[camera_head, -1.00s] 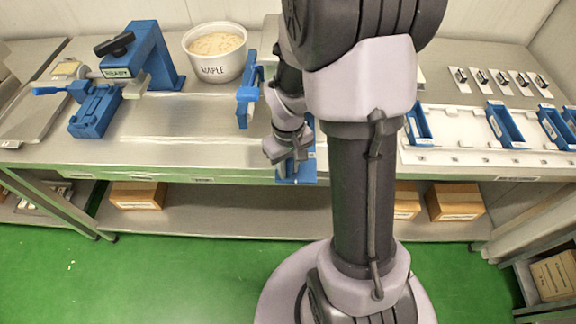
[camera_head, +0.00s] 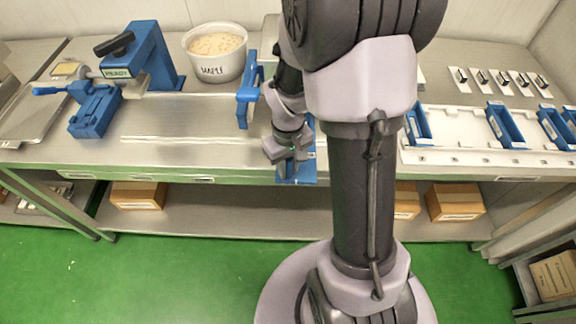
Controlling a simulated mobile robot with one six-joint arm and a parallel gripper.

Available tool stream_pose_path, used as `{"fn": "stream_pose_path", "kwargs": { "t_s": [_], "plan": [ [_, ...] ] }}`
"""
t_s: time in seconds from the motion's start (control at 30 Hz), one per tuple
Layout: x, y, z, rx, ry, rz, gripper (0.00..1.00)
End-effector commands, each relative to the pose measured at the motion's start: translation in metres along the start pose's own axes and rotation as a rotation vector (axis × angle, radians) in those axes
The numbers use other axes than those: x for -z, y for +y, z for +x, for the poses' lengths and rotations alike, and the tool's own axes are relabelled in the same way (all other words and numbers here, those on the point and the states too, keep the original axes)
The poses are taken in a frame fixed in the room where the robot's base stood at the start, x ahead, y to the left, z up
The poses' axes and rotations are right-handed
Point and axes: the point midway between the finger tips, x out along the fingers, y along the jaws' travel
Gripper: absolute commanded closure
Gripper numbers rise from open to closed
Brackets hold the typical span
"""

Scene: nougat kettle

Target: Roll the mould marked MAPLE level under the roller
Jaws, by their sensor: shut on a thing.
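My gripper (camera_head: 287,149) is low over the front edge of the steel bench, left of my arm column. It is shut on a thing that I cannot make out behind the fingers. A blue part (camera_head: 305,172) shows under and beside the gripper at the bench edge; most of it is hidden. A blue upright frame (camera_head: 246,100) stands just to the left and behind. I cannot tell a roller with certainty.
A blue press-like device (camera_head: 150,60) with a READY label stands at the left. A white board (camera_head: 450,140) with several blue moulds (camera_head: 505,125) lies at the right, with several small labelled clips (camera_head: 482,78) behind. The bench (camera_head: 180,120) between press and frame is clear.

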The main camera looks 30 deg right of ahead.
Motion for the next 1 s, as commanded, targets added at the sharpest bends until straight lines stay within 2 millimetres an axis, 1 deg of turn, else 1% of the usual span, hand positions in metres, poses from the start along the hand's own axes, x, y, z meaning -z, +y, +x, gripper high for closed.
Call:
{"fn": "stream_pose_path", "kwargs": {
  "t_s": [0.43,0.57,0.67,0.77,0.87,1.0],
  "plan": [
    [0.001,0.0,0.0,0.0,0.0,0.0,1.0],
    [0.004,-0.006,0.0,0.0,0.0,0.0,1.0],
    [0.011,-0.016,0.0,0.0,0.0,-0.002,1.0],
    [0.021,-0.032,0.0,0.0,0.002,-0.004,1.0],
    [0.035,-0.052,0.0,0.001,0.001,-0.005,1.0],
    [0.057,-0.085,-0.001,0.001,0.001,-0.005,1.0]
  ]
}}
